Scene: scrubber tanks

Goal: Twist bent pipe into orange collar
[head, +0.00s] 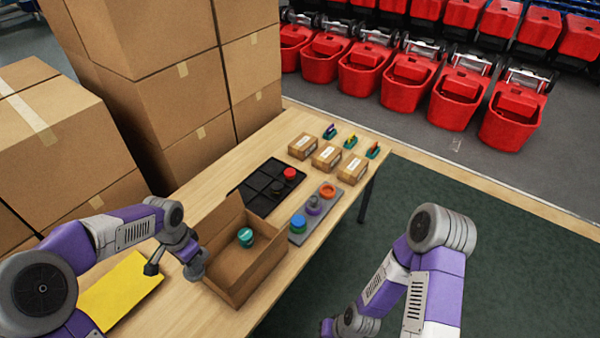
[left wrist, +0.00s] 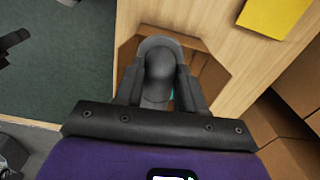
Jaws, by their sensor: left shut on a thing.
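My left gripper (head: 190,257) is beside the left wall of an open cardboard box. In the left wrist view my left gripper (left wrist: 160,92) is shut on a grey bent pipe (left wrist: 160,70), its rounded bend between the two dark fingers. The pipe (head: 196,267) shows only in part in the head view. The orange collar (head: 328,189) sits at the far end of a grey plate, to the right of the box and apart from the pipe. My right arm comes in at the lower right; its gripper is not clearly shown.
The open box (head: 262,277) holds a teal piece (head: 245,237). The grey plate (head: 343,201) also carries a purple collar (head: 314,206) and a blue one (head: 298,223). A black tray (head: 262,203), small boxes (head: 326,156) and a yellow sheet (head: 120,290) lie on the table.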

